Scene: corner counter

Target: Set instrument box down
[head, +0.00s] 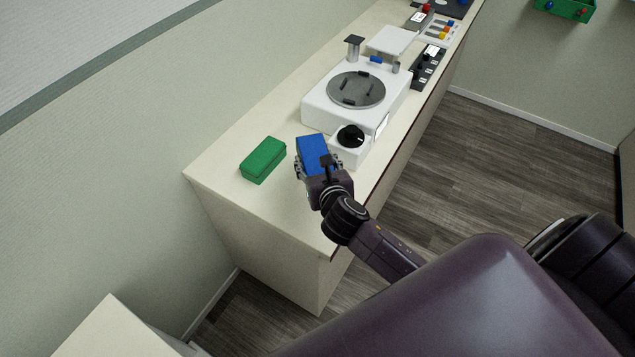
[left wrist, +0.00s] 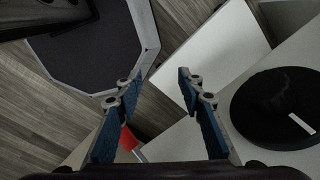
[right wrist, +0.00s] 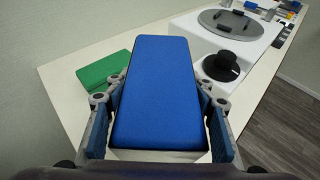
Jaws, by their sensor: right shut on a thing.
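The instrument box, blue on top with a white lower part, shows in the head view (head: 313,147) and fills the middle of the right wrist view (right wrist: 157,90). My right gripper (head: 318,168) is shut on it, with one finger along each long side. The box is over the near end of the counter (head: 225,172). Whether its underside touches the counter is hidden. My left gripper (left wrist: 155,85) is open with nothing between its fingers. It is not seen in the head view.
A green box (head: 263,160) lies just left of the blue one. A white device with a black knob (head: 350,137) stands close on the right. Behind it is a white machine with a grey round plate (head: 356,90). Bare counter lies at the near end.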

